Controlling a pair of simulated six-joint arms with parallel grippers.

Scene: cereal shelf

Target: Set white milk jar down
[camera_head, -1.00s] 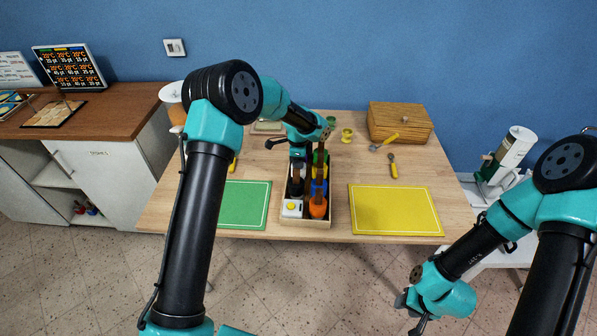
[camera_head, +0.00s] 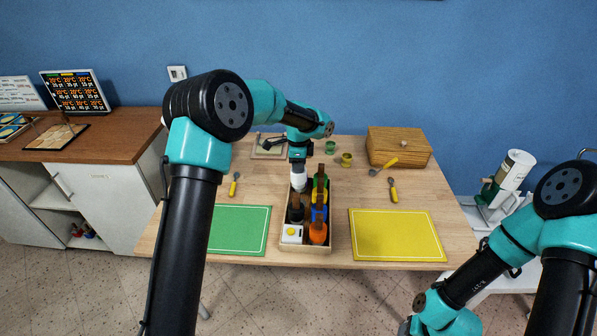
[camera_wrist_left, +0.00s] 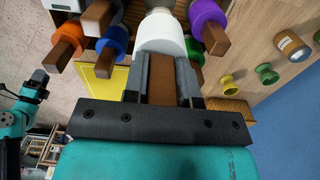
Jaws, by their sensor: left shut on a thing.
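The white milk jar (camera_head: 298,179) is in my left gripper (camera_head: 299,158), at the back left corner of the wooden crate (camera_head: 305,247). In the left wrist view, my left gripper's fingers (camera_wrist_left: 162,78) are shut on the brown handle of the white jar (camera_wrist_left: 160,33). I cannot tell whether the jar's base touches anything. The crate holds an orange jar (camera_head: 318,234), a blue jar (camera_head: 319,213), a black jar (camera_head: 296,213), a green one and a white carton with a yellow cap (camera_head: 292,234). My right gripper is mostly cut off at the bottom edge.
A green mat (camera_head: 238,230) and a yellow mat (camera_head: 397,235) lie either side of the crate. A wooden box (camera_head: 398,147), small cups (camera_head: 346,160) and yellow-handled utensils (camera_head: 393,190) are on the table (camera_head: 353,192). A purple jar (camera_wrist_left: 205,15) shows beside the white one.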

